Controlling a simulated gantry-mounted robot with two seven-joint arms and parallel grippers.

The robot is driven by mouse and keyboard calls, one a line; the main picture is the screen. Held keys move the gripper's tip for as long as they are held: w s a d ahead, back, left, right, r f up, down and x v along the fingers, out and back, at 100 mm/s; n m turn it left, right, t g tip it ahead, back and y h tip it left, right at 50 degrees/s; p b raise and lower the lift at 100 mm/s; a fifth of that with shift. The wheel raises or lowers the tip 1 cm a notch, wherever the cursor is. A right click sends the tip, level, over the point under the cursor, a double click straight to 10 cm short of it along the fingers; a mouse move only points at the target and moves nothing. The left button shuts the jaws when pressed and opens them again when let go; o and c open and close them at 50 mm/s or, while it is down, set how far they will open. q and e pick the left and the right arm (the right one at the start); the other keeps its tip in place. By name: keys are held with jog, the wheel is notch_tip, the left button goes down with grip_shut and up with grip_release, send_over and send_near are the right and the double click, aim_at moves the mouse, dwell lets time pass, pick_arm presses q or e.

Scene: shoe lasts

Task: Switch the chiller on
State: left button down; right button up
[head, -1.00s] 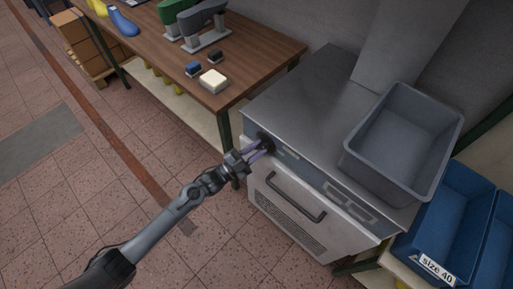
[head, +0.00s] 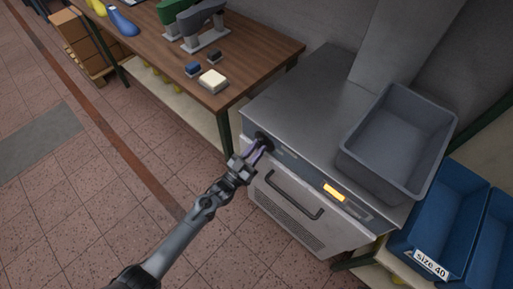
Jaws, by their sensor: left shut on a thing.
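The chiller (head: 318,92) is a grey metal cabinet with a flat top, a front door and a dark handle (head: 294,197). A display (head: 334,192) on its front panel glows orange. A round dark knob (head: 264,140) sits at the left end of that panel. My left gripper (head: 262,148) is shut on the knob, its fingers reaching it from the front left. The fingers partly cover the knob. My right gripper is not in view.
A grey bin (head: 392,165) stands on the chiller's right side. Blue bins (head: 437,222), one labelled size 40, are at the lower right. A wooden table (head: 262,55) with blocks and shoe lasts stands behind left.

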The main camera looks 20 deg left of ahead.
pick_arm(q)
jog(key=shift+f, duration=0.1)
dwell(0.3)
jog(key=c, duration=1)
grip_release()
jog(key=p+v, duration=0.1)
jog(key=v, duration=0.9)
jog(key=shift+s+a, duration=0.1)
jog(key=shift+s, duration=0.3)
jog(key=shift+f, duration=0.1)
